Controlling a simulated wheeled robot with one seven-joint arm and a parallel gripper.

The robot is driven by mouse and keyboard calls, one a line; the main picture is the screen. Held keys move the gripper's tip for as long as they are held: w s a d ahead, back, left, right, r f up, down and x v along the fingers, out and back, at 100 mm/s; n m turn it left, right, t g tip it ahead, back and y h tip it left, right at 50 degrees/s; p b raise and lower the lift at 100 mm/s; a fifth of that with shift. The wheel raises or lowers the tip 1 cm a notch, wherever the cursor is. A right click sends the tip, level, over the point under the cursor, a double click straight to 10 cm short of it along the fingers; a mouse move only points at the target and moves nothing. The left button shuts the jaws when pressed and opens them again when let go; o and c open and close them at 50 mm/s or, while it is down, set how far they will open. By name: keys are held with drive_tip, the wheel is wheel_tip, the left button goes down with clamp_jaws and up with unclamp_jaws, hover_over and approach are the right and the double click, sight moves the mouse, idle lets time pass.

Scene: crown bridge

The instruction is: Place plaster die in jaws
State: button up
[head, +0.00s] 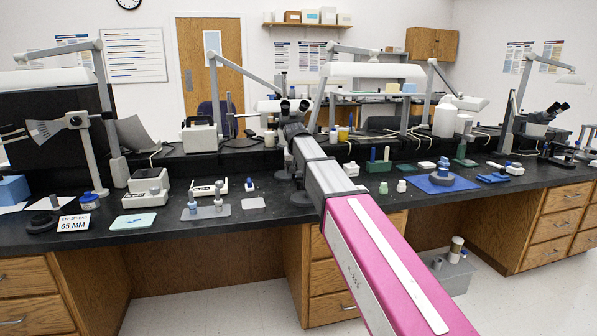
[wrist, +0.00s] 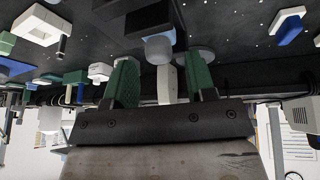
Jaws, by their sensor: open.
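My gripper (wrist: 160,62) shows in the wrist view with its two green fingers spread apart. A pale, rounded cylinder (wrist: 158,49), which looks like the plaster die, stands by a dark block (wrist: 146,18) just beyond the fingertips. A narrow white piece (wrist: 166,84) shows in the gap between the fingers; I cannot tell its depth. The wrist view is upside down, with the bench at the top. In the head view my arm hides the gripper and the place around it. I cannot clearly pick out the jaws in either view.
In the head view the black bench (head: 250,222) carries a blue mat (head: 420,187) with a grey-blue round piece, a grey plate (head: 205,212) with upright posts, a sign (head: 74,223) and lamps. A small pale piece (head: 401,186) stands right of my arm. The bench front is fairly clear.

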drive_tip(key=v, duration=1)
drive_tip(key=shift+r, duration=0.3)
